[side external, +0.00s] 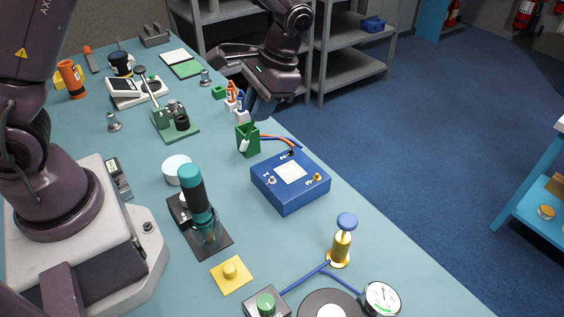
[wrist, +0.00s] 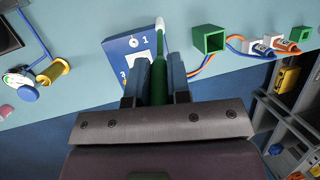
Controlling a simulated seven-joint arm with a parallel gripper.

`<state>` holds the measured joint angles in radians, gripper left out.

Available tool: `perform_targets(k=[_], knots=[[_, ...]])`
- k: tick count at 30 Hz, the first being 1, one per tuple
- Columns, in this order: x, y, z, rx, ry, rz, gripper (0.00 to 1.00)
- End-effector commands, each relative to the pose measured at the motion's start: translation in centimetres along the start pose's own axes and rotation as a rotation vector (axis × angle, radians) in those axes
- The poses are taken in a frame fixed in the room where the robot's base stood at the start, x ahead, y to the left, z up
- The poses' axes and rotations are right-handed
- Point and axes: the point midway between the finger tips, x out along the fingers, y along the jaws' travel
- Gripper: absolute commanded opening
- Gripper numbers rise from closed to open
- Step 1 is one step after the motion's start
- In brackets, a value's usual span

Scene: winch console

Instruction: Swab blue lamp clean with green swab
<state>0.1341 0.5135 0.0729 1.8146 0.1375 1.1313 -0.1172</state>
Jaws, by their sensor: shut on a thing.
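My gripper (wrist: 157,85) is shut on a green swab (wrist: 159,75), whose white tip (wrist: 159,24) points away from the wrist. In the side external view my gripper (side external: 258,110) is above the green holder (side external: 253,136), and the swab's white tip shows in front of it. The holder (wrist: 208,40) looks open and empty in the wrist view. The blue box (side external: 290,198), with a white panel and small fittings on top, stands right of the holder; it also shows in the wrist view (wrist: 112,48), beside the swab. I cannot make out which thing is the blue lamp.
Orange and blue leads run from the box to plugs (wrist: 267,44). A gold pump with a blue knob (side external: 346,221) stands nearer the camera, with a gauge (side external: 382,298). A teal-handled tool (side external: 194,190) is left of the box. The bench's right edge is close to the box.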

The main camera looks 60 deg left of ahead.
Motion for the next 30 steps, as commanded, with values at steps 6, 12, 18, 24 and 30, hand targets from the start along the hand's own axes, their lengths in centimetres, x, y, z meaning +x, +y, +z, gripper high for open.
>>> perform_targets(k=[6,12,18,24,30], knots=[[0.0,0.0,0.0,0.002,0.002,-0.001,0.0],[0.0,0.0,0.0,0.001,0.002,-0.001,0.0],[-0.3,0.0,-0.8,-0.005,0.074,0.053,0.0],[-1.4,0.0,-3.1,-0.024,0.258,0.16,0.0],[-0.7,0.2,-4.0,-0.028,0.303,0.181,0.0]])
